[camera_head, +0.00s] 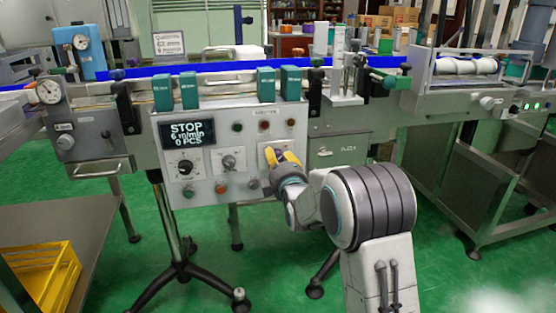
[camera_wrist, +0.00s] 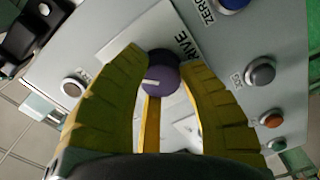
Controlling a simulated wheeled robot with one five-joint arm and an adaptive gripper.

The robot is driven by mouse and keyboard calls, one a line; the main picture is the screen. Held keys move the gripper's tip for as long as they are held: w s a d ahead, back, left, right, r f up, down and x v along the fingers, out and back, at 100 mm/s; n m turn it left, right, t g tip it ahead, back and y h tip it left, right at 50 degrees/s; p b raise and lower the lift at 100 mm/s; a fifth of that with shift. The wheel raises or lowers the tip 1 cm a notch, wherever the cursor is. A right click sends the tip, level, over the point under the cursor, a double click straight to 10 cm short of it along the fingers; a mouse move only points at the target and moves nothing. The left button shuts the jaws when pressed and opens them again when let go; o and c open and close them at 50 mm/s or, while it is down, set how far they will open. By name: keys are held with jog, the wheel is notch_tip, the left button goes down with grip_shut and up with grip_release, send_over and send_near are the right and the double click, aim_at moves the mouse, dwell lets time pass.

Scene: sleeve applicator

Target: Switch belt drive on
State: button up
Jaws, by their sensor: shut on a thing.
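The control panel (camera_head: 232,150) hangs on the front of the conveyor. Its display (camera_head: 187,133) reads STOP, 6 m/min, 0 PCS. My gripper (camera_head: 281,155) is at the right part of the panel, its yellow fingers against a light plate. In the wrist view my gripper (camera_wrist: 160,62) has its fingers on both sides of a dark purple rotary knob (camera_wrist: 160,78) and is shut on it. The knob has a pale pointer mark. A label (camera_wrist: 181,42) beside it is partly hidden; the letters "IVE" show.
Other panel controls are close by: a blue button (camera_wrist: 233,4), a grey button (camera_wrist: 261,71), an orange-red button (camera_wrist: 271,120) and a white-ringed button (camera_wrist: 73,87). A yellow crate (camera_head: 45,272) is at lower left.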

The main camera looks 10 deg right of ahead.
jog(key=shift+a, duration=0.25)
jog(key=o, duration=1)
jog(key=shift+a, duration=0.1)
jog(key=shift+c, duration=0.2)
jog(key=shift+o, duration=1.2)
jog(key=s, duration=1.2)
